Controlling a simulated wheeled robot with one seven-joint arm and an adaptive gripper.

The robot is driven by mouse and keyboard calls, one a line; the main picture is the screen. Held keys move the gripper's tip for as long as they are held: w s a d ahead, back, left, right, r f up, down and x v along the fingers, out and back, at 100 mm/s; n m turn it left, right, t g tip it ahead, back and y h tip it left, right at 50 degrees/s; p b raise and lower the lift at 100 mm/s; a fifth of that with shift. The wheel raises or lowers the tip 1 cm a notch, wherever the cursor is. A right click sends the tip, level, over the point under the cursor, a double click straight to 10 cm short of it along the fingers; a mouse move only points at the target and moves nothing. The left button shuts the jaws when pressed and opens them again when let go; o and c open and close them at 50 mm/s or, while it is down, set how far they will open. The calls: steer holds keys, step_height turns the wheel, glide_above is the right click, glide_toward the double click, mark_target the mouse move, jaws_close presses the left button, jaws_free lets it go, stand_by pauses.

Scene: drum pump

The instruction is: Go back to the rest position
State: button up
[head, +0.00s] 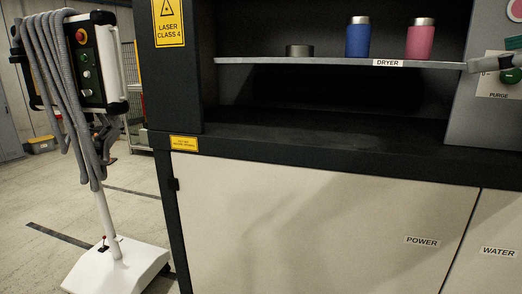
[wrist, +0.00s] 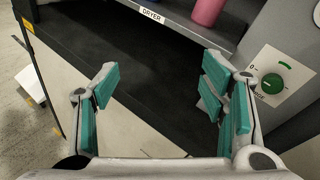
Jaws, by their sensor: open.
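My gripper (wrist: 160,88) is open and empty in the wrist view, with its teal-padded fingers spread wide over the dark bench of the cabinet. In the head view only part of it (head: 488,63) shows at the right edge, in front of the purge panel (head: 490,92). The green purge knob (wrist: 272,83) sits on its light plate to the right of the fingers in the wrist view, clear of them. In the head view the knob (head: 511,75) is partly cut off by the frame edge.
The dryer shelf (head: 300,61) holds a dark low cap (head: 299,51), a blue bottle (head: 357,40) and a pink bottle (head: 420,41). The dark bench (head: 300,128) below is bare. A white pendant stand (head: 118,265) with grey hose stands on the floor at left.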

steer(key=s+a+f+n+g+y, duration=0.1)
steer(key=s+a+f+n+g, duration=0.15)
steer(key=a+f+n, duration=0.4)
steer(key=s+a+f+n+g, duration=0.1)
steer(key=a+f+n+g, duration=0.3)
steer(key=a+f+n, duration=0.3)
steer(key=s+a+f+n+g+h, duration=0.1)
steer(key=s+f+n+g+h, duration=0.1)
steer(key=s+f+n, duration=0.2)
steer(key=s+f+n+g+h, duration=0.2)
steer(key=s+f+n, duration=0.3)
steer(key=f+n, duration=0.6)
steer(key=shift+a+n, duration=0.35)
steer(key=shift+n, duration=0.6)
